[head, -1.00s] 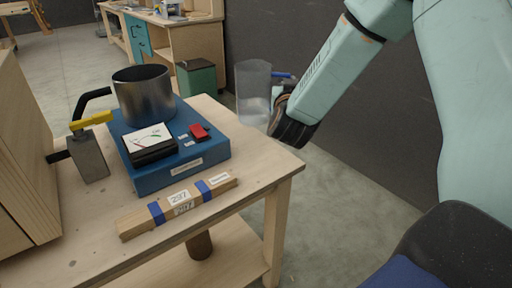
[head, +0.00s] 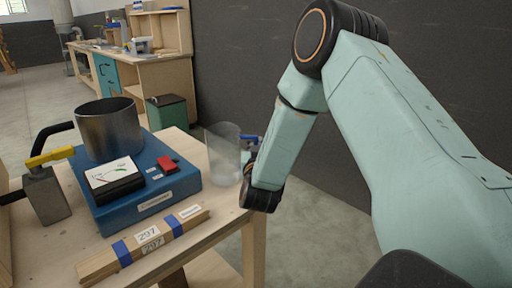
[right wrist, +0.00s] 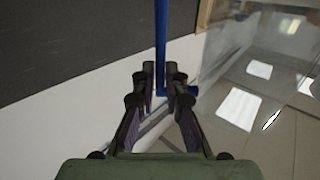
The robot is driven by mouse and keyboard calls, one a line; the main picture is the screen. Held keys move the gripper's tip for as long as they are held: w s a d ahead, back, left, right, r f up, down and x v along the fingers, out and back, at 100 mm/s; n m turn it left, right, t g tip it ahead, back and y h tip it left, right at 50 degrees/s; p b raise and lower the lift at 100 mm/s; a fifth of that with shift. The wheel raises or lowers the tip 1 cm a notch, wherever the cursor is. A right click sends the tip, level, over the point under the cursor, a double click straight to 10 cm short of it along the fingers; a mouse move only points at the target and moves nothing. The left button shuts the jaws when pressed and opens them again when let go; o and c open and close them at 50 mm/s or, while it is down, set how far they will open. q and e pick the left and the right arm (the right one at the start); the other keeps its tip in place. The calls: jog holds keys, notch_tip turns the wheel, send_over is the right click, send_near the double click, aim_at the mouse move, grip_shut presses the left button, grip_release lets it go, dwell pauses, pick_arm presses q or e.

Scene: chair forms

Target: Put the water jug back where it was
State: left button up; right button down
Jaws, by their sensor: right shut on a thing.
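The water jug (head: 224,158) is clear, with a blue handle. In the head view it appears slightly tilted at the right edge of the wooden table (head: 213,222), beside the blue box. I cannot tell whether its base touches the tabletop. My right gripper (head: 252,172) is on the jug's right side, shut on the handle. In the right wrist view the blue handle (right wrist: 161,45) stands between the fingertips (right wrist: 160,82), and the clear jug wall (right wrist: 240,75) fills the right side. My left gripper is not in view.
A blue box (head: 150,198) on the table carries a metal pot (head: 110,130) and a meter (head: 114,180). A labelled wood bundle (head: 145,245) lies in front. A metal block with a yellow lever (head: 45,195) stands left. A dark wall (head: 250,70) rises behind.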

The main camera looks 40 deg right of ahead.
jog(key=shift+s, duration=0.1)
jog(key=c, duration=1.8)
grip_release()
jog(key=shift+s, duration=0.1)
jog(key=o, duration=0.4)
jog(key=shift+r, duration=0.15)
jog(key=v, duration=1.2)
jog(key=shift+p, duration=0.4)
